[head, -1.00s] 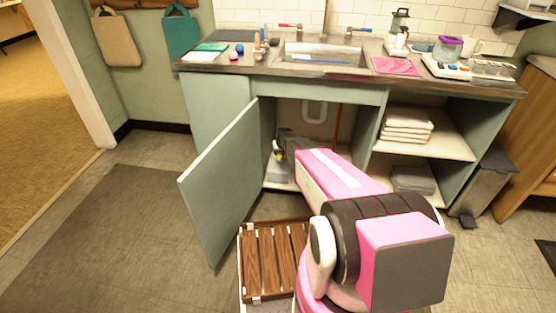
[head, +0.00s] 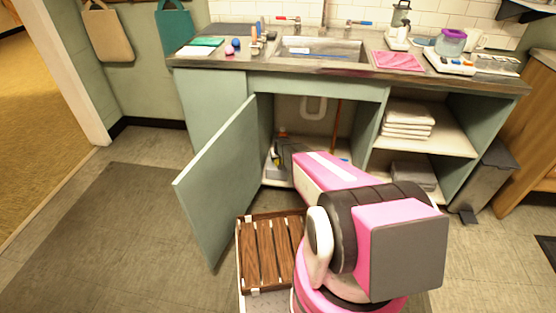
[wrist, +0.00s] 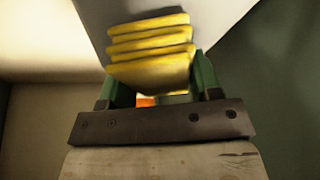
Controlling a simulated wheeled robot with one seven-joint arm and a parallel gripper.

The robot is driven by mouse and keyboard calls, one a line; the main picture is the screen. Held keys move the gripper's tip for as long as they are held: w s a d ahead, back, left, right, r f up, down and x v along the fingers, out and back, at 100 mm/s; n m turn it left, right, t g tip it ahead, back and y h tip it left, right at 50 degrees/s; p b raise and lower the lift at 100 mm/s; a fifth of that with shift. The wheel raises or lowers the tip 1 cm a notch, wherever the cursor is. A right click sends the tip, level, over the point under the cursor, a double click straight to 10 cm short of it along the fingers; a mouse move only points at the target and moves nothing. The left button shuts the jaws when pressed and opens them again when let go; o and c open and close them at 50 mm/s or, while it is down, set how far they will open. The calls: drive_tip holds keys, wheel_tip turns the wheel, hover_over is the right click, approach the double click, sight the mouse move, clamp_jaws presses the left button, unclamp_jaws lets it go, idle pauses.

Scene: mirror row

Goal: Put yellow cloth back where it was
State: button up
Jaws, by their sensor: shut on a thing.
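The yellow cloth (wrist: 150,45) is a folded stack of several layers in the wrist view. My gripper (wrist: 162,80) has its green fingers on either side of it and is shut on it. In the head view my arm reaches into the open cupboard under the sink.
The cupboard door (head: 222,185) stands open to the left of my arm. A white drain pipe (head: 313,108) and an orange-brown rod (head: 336,128) are at the cupboard's back. White folded cloths (head: 407,120) lie on the right shelf. A wooden slatted rack (head: 264,255) is below.

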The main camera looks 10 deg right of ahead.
drive_tip(key=shift+f, duration=0.4)
drive_tip(key=shift+f, duration=0.15)
drive_tip(key=o, duration=0.8)
drive_tip(key=s+a+f+v, duration=0.1)
drive_tip(key=v, duration=1.5)
drive_tip(key=s+r+g, duration=0.1)
drive_tip(key=s+r, duration=0.6)
drive_tip(key=s, duration=0.3)
drive_tip(key=s+r+g, duration=0.2)
drive_tip(key=s+r, duration=0.5)
drive_tip(key=s, duration=0.3)
drive_tip(key=s+r+g, duration=0.1)
drive_tip(key=s+r, duration=0.5)
drive_tip(key=s, duration=0.4)
drive_tip(key=shift+d+r+m+g, duration=0.25)
drive_tip(key=shift+r+m+g, duration=0.05)
drive_tip(key=shift+r+m, duration=0.1)
